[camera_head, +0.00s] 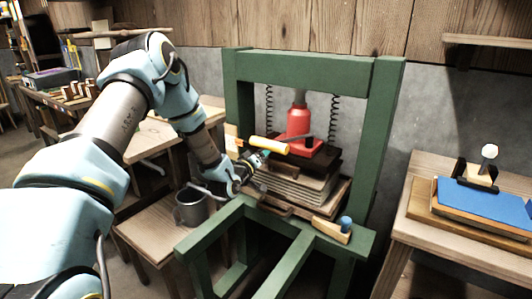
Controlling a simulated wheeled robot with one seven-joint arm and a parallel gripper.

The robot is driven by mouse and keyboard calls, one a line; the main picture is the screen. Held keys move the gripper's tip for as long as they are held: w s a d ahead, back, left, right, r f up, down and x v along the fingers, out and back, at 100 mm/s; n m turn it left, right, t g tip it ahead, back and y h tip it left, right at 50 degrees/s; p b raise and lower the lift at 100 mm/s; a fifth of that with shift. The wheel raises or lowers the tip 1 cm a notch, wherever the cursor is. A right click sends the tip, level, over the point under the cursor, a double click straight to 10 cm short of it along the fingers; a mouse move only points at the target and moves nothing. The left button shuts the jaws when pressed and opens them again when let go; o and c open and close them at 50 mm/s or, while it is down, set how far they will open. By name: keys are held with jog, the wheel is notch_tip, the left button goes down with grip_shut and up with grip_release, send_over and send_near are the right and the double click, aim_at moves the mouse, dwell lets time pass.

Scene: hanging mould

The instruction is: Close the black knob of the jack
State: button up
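The red jack (298,122) stands upright inside the green press frame (378,135), on a stack of boards (295,185). I cannot make out its black knob; it is too small or hidden near the jack's base. A pale wooden cylindrical handle (269,146) lies in front of the jack, on its left side. My gripper (257,160) is just below and left of this handle, close to the left front of the stack. Its fingers are small and partly merge with the handle, so I cannot tell whether they are open or touch anything.
Two dark springs hang from the top beam beside the jack. A wooden block with a blue knob (345,224) sits on the frame's front right. A grey metal mug (190,207) stands on a low table at left. A side table (425,235) at right carries a blue board (485,204).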

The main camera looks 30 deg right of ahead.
grip_shut()
dwell(0.3)
jog(key=shift+f+m+b, duration=0.1)
jog(key=shift+m+b, duration=0.2)
jog(key=shift+b, duration=0.25)
jog(key=m+b, duration=0.2)
jog(key=b, duration=0.1)
jog(key=shift+f, duration=0.15)
jog(key=m+b, duration=0.6)
jog(key=b, duration=0.2)
jog(key=shift+h+b, duration=0.4)
jog(key=m+b, duration=0.6)
jog(key=b, duration=0.1)
jog(key=m+b, duration=0.2)
jog(key=b, duration=0.1)
jog(key=shift+g+h, duration=0.3)
jog(key=shift+s+r+m+b, duration=0.1)
jog(key=shift+r+m+b, duration=0.1)
jog(key=shift+m+b, duration=0.8)
jog(key=shift+r, duration=0.1)
